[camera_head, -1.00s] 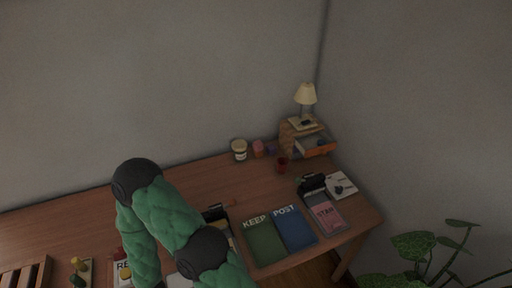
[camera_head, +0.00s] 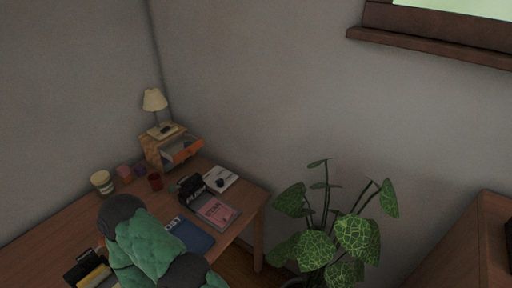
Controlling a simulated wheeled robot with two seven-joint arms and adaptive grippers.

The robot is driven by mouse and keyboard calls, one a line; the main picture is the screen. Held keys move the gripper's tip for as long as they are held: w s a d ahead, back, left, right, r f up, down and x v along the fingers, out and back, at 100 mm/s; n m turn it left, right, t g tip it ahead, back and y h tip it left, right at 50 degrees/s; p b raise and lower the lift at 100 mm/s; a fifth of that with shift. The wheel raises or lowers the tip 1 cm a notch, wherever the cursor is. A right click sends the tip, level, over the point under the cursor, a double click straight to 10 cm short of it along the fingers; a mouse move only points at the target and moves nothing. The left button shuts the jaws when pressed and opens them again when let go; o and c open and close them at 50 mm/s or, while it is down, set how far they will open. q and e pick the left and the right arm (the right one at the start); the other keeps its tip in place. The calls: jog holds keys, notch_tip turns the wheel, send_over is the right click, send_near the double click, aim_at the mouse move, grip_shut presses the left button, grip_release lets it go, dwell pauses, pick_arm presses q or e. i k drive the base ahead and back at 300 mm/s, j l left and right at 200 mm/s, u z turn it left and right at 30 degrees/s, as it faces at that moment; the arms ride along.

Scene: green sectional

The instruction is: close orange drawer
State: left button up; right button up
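The orange drawer (camera_head: 184,150) is pulled out of a small wooden box unit (camera_head: 152,148) at the back corner of the desk. Its orange front faces right, and something dark lies inside it. A cream-shaded lamp (camera_head: 155,101) stands on top of the unit. A green padded arm of mine rises from the bottom left, well in front of the drawer and apart from it.
A leafy plant (camera_head: 340,232) stands right of the desk.

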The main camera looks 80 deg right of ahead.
aim_at(174, 150)
jog(key=k+l+z, duration=0.1)
jog(key=z, duration=0.3)
jog(key=l+z, duration=0.15)
jog(key=z, duration=0.3)
jog(key=k+l+z, duration=0.1)
jog(key=z, duration=0.3)
jog(key=l+z, duration=0.25)
jog(key=z, duration=0.15)
jog(key=i+j+u, duration=0.1)
jog(key=u, duration=0.3)
jog(key=j, duration=0.1)
